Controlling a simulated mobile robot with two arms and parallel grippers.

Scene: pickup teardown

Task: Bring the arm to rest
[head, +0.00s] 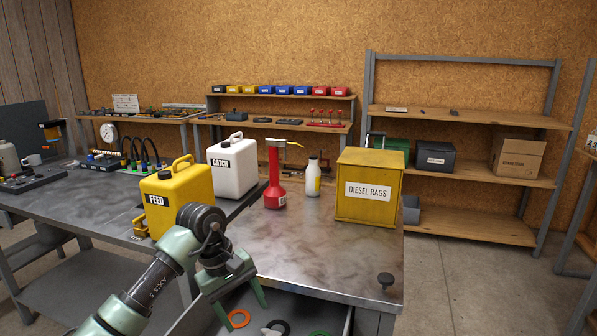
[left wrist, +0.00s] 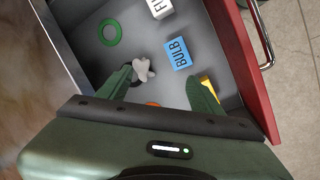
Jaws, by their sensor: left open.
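My left arm comes in from the lower left in the head view. Its green gripper (head: 242,306) points down over an open drawer (head: 352,322) at the table's front. In the left wrist view the gripper (left wrist: 160,82) is open, with nothing held between its fingers. A whitish knobbed piece (left wrist: 144,70) lies in the drawer beside the left finger, and a blue box marked BULB (left wrist: 178,52) lies beyond the fingers. My right gripper is not in view.
The drawer also holds a green ring (left wrist: 109,32), an orange ring (head: 238,318) and a white box (left wrist: 160,8).

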